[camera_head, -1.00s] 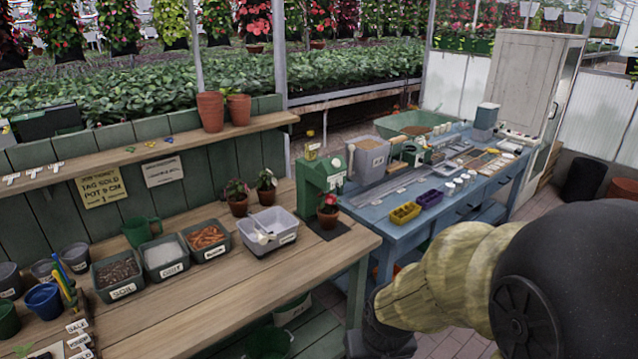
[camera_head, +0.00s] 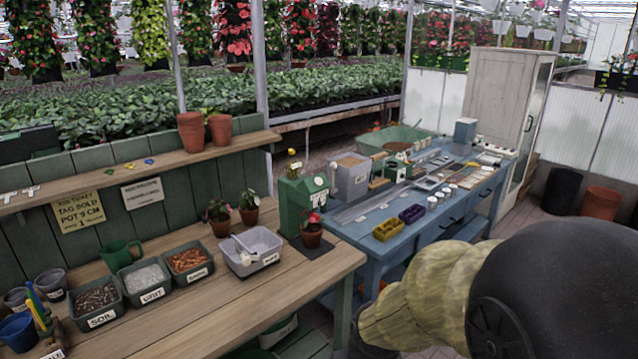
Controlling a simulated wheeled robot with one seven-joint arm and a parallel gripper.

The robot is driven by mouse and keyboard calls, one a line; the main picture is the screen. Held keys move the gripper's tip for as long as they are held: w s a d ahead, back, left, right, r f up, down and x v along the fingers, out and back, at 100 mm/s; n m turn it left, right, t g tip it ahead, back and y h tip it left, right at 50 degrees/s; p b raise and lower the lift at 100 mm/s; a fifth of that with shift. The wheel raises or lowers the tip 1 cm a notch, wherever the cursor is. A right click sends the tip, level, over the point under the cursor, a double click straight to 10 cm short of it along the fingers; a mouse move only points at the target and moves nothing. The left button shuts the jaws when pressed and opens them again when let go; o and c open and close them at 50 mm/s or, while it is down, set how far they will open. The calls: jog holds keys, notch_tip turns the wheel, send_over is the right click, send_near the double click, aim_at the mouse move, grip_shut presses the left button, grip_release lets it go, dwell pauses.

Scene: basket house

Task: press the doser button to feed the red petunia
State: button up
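The doser appears to be the green box-shaped machine (camera_head: 294,207) at the right end of the wooden bench. A pale round part (camera_head: 320,182) shows on its upper side; I cannot tell whether it is the button. A red-flowered plant in a terracotta pot (camera_head: 312,239), likely the red petunia, stands upright at the machine's front, on a dark mat (camera_head: 319,248). Two more potted plants (camera_head: 219,227) (camera_head: 249,216) stand to the left. My arm fills the lower right, apart from the doser in the picture. My gripper is out of view.
A grey tub (camera_head: 258,241) and bins labelled soil (camera_head: 97,314), grit and another material stand left of the doser. A blue table (camera_head: 365,240) with yellow and purple trays (camera_head: 388,230) stands to the right. The wooden bench's front (camera_head: 265,305) is clear.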

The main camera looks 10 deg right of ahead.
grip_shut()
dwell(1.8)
